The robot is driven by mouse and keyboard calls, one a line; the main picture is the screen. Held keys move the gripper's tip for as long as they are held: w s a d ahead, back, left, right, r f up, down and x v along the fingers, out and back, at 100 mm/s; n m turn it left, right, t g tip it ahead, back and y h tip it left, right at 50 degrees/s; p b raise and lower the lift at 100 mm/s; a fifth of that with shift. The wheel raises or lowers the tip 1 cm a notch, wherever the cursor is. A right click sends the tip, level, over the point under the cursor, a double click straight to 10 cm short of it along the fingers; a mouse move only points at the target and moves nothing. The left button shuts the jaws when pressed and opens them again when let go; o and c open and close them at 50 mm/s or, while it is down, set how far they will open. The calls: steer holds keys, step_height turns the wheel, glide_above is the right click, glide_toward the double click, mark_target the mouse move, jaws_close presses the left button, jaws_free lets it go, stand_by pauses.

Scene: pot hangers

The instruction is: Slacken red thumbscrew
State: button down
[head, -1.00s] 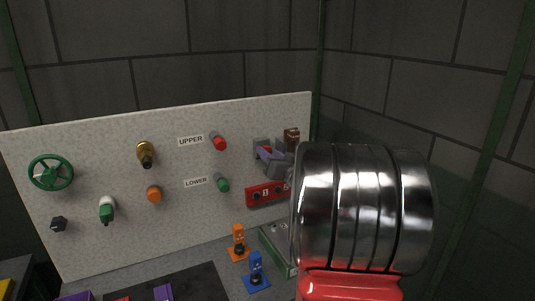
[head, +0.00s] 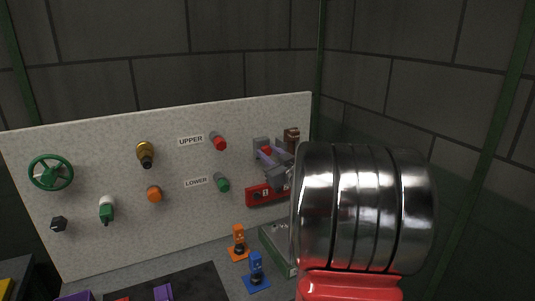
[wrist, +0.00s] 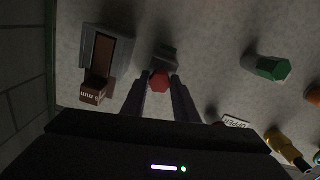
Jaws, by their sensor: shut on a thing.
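The red thumbscrew (wrist: 160,82) is a small hexagonal red head between my two fingertips in the wrist view. It also shows as a small red patch in the head view (head: 266,150), partly covered by my fingers. It sits in front of a grey mount (wrist: 166,56) on the speckled board. My gripper (wrist: 161,80) is shut on it, one dark finger on each side. In the head view my gripper (head: 267,152) points at the board's upper right, partly hidden behind my large metal arm link.
A grey holder with a brown block (wrist: 96,90) stands close beside the fingers. A red-capped peg (head: 219,142) by the UPPER label and a green-capped peg (head: 222,184) are to the left. A red panel (head: 262,194) lies below.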

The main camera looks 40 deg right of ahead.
steer(key=n, duration=0.7)
steer(key=shift+a, duration=0.1)
steer(key=n, duration=0.6)
steer(key=c, duration=1.4)
jaws_free()
steer(key=shift+c, duration=0.6)
jaws_close()
steer(key=shift+o, duration=0.7)
jaws_free()
steer(key=shift+v, duration=2.5)
